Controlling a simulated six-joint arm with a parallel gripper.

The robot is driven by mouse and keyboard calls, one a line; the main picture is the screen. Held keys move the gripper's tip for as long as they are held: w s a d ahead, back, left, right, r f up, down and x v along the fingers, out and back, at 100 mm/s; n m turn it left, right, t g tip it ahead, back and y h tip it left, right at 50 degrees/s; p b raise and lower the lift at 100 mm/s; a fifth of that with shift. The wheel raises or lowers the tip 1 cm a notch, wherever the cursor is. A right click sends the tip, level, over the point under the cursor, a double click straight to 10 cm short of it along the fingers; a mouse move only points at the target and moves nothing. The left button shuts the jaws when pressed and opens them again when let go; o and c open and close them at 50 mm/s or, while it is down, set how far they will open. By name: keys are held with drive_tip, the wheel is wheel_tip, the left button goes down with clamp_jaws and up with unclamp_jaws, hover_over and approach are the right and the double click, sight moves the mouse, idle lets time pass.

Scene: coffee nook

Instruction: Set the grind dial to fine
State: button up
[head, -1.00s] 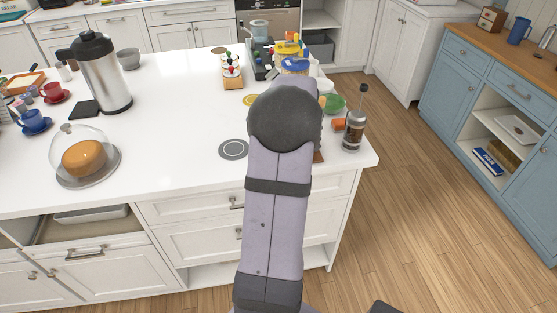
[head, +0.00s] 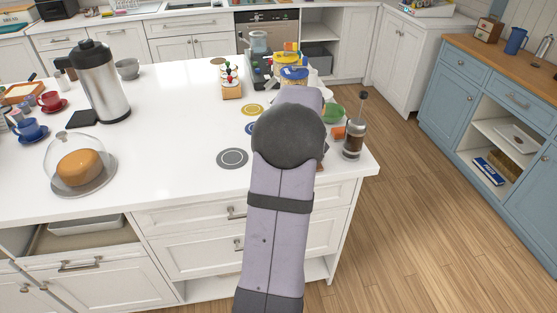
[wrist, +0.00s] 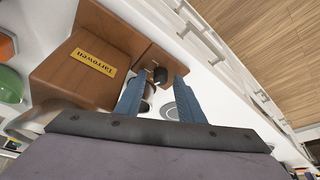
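My gripper (wrist: 157,100) shows in the wrist view with its two blue fingers apart, so it is open. A small black knob (wrist: 160,75) appears between and just beyond the fingertips, in front of a brown wooden part; I cannot tell whether the fingers touch it. A wooden box (wrist: 62,72) with a gold label reading "Tarrowen" lies to its left, the label upside down in this view. I cannot make out a grind dial or its markings. In the head view my arm hides the gripper and most of the wooden box.
A French press (head: 354,135) stands near the counter's right corner, with a green bowl (head: 334,112) behind it. A grey round mat (head: 232,158) lies left of my arm. A cake dome (head: 78,165) and a steel jug (head: 103,82) stand farther left. The white counter (head: 175,120) between is clear.

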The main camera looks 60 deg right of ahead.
idle(0.3)
drive_tip(key=b+v, duration=0.1)
drive_tip(key=v, duration=0.6)
drive_tip(key=shift+r, duration=0.15)
drive_tip(key=a+f+m+t+y+p, duration=0.3)
drive_tip(key=a+f+m+t+p, duration=0.15)
drive_tip(key=m, duration=1.25)
drive_tip(key=s+d+m+t+h+p, duration=0.3)
drive_tip(key=s+m+t+h, duration=0.15)
drive_tip(key=m, duration=1.45)
drive_tip(key=shift+h, duration=0.25)
drive_tip(key=shift+s+f+p+x, duration=0.15)
drive_tip(key=shift+p+x, duration=0.25)
drive_tip(key=shift+x, duration=0.8)
drive_tip(key=shift+f+p+x, duration=0.15)
drive_tip(key=shift+p+x, duration=0.25)
drive_tip(key=shift+x, duration=0.8)
drive_tip(key=shift+s+f+p+x, duration=0.15)
drive_tip(key=shift+p+x, duration=0.25)
drive_tip(key=shift+x, duration=0.8)
drive_tip(key=shift+w+d, duration=0.1)
drive_tip(key=shift+d, duration=0.1)
